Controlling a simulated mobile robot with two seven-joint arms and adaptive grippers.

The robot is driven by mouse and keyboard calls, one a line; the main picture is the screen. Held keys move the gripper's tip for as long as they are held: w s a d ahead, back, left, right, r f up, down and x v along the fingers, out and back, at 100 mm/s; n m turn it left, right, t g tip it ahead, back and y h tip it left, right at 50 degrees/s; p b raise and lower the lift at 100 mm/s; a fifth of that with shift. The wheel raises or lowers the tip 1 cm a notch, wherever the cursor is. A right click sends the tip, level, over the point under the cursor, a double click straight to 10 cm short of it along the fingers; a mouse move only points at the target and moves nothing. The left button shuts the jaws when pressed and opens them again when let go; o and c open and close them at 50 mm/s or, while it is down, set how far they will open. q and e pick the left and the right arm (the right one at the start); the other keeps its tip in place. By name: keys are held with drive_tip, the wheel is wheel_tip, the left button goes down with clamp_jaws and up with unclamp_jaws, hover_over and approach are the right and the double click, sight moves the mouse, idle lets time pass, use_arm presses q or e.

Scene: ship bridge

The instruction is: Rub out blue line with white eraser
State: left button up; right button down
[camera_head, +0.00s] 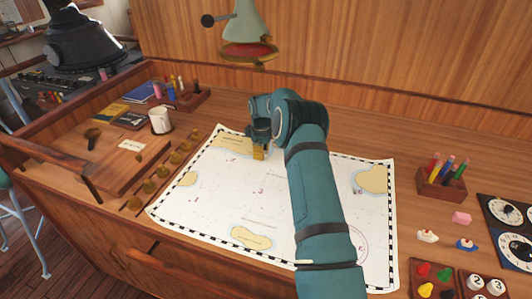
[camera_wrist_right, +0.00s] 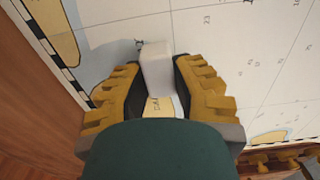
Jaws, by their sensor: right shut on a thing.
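My right gripper (camera_head: 258,150) is over the far part of the white chart (camera_head: 215,188), near a tan land patch. In the right wrist view, its yellow-padded fingers (camera_wrist_right: 160,88) are shut on a white block, the white eraser (camera_wrist_right: 157,62). The eraser's far end is close to the chart; I cannot tell whether it touches. A small dark mark shows just left of the eraser. I cannot make out a clear blue line; the eraser and my arm hide part of the chart. My left gripper is not in view.
A pen holder (camera_head: 442,182), a pink block (camera_head: 461,218) and small white and blue pieces stand right of the chart. A white mug (camera_head: 160,121) stands to the left, near a row of brass pieces. A lamp (camera_head: 247,30) hangs above the back.

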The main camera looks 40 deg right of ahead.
drive_tip(key=shift+w+a, duration=0.25)
drive_tip(key=shift+w+a, duration=0.75)
drive_tip(key=shift+w, duration=0.15)
drive_tip(key=shift+r+p, duration=1.75)
drive_tip(key=shift+r, duration=1.25)
